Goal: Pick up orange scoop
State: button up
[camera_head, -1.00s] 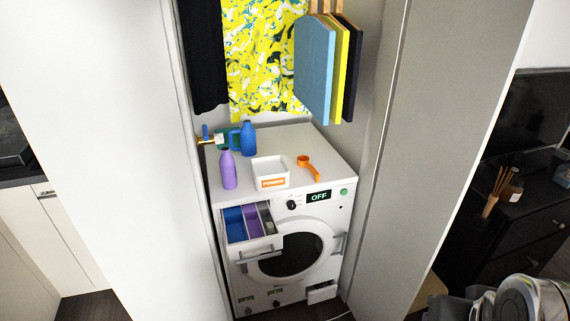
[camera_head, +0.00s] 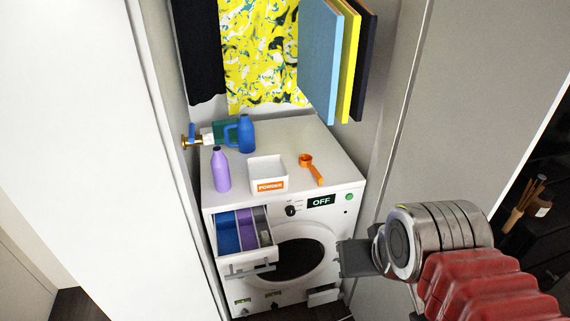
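The orange scoop (camera_head: 312,170) lies on top of the white washing machine (camera_head: 338,165), right of the white powder box (camera_head: 267,173). Its round cup is toward the back and its handle points to the front right. My arm shows at the lower right, in front of the machine and the right wardrobe panel. A dark grey part at its end, seemingly my gripper (camera_head: 358,258), is below and to the right of the scoop, apart from it. Its fingers cannot be made out clearly.
A purple bottle (camera_head: 221,170) and a blue bottle (camera_head: 245,133) stand left on the machine. The detergent drawer (camera_head: 244,258) is pulled out. Blue, yellow and dark garments (camera_head: 321,65) hang above. Wardrobe panels (camera_head: 440,130) close in both sides.

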aim_at(305, 159)
jog(key=u, duration=0.45)
jog(key=i, duration=0.85)
jog(key=u, duration=0.45)
